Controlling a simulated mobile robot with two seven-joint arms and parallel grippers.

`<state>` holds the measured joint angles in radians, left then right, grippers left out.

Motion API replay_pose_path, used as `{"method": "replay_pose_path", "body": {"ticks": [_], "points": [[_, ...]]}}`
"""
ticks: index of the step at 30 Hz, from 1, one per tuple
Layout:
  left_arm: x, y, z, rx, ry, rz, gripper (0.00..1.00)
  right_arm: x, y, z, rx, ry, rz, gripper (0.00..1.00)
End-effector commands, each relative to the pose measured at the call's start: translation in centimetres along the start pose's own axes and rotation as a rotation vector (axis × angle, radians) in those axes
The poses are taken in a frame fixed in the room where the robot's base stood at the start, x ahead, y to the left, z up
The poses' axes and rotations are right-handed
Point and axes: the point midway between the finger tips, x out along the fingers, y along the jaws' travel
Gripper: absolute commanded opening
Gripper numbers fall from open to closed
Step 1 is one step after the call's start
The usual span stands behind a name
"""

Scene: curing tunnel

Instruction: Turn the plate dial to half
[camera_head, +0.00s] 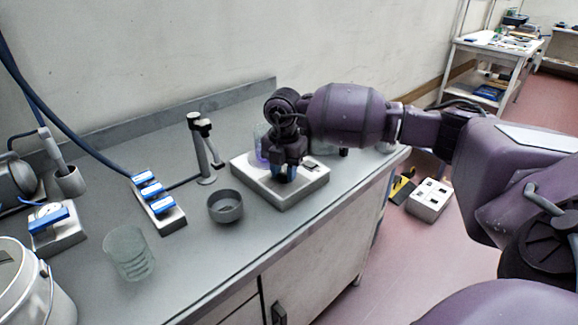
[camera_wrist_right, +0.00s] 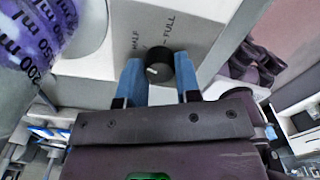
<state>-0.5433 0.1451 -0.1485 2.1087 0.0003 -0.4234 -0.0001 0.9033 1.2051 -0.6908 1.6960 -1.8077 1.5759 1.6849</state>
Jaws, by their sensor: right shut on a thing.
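The plate (camera_head: 308,191) is a grey box unit near the front edge of the bench. Its black dial (camera_wrist_right: 157,66) shows in the right wrist view, with HALF and FULL printed beside it. A short white mark shows on the left part of the dial's face; I cannot tell exactly which setting it points to. My right gripper (camera_wrist_right: 159,80) has its blue fingers on either side of the dial and is shut on it. In the head view the right gripper (camera_head: 288,172) comes down over the plate and hides the dial. My left gripper is not in view.
A measuring beaker with purple contents (camera_wrist_right: 38,35) stands on the plate, close to the right gripper. A grey bowl (camera_head: 226,206), a clear beaker (camera_head: 130,253), a blue-switched strip (camera_head: 160,207) and a stand (camera_head: 204,150) lie to the left. The bench ends at the right.

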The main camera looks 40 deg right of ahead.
Motion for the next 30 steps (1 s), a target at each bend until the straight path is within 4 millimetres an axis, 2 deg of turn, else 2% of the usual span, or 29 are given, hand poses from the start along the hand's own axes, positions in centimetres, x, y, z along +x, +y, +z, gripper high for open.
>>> {"method": "replay_pose_path", "body": {"ticks": [1,10,26,27,30], "points": [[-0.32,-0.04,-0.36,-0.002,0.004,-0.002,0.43,-0.60,0.02,0.03,0.028,-0.003,0.007,0.07],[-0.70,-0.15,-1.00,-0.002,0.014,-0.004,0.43,-0.30,0.04,0.06,0.131,-0.002,0.004,0.07],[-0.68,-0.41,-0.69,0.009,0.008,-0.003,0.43,-0.10,0.02,0.11,0.151,-0.002,0.002,0.07],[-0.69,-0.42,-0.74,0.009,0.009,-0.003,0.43,-0.09,0.01,0.11,0.151,-0.002,0.002,0.37],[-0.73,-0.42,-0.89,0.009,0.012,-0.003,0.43,-0.08,0.01,0.09,0.150,-0.002,0.002,0.52]]}}
